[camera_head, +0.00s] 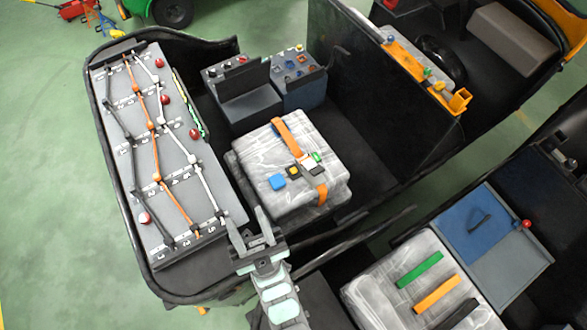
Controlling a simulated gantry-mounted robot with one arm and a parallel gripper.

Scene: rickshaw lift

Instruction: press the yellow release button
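A small yellow button (293,171) sits on a dark piece on top of the grey cushioned seat (260,158), beside an orange strap (284,131). A blue block (277,181) is just left of it, and a small green piece (317,157) and a white piece lie to its right. My gripper (247,214) is below and left of the seat in the picture, between it and the long grey panel. Its two fingers are apart with nothing between them. The gripper appears clear of the button, with a visible gap in the picture.
The long grey panel (215,226) at left carries orange, black and white cords and several red knobs. Another seat with green and orange strips (419,269) is at lower right.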

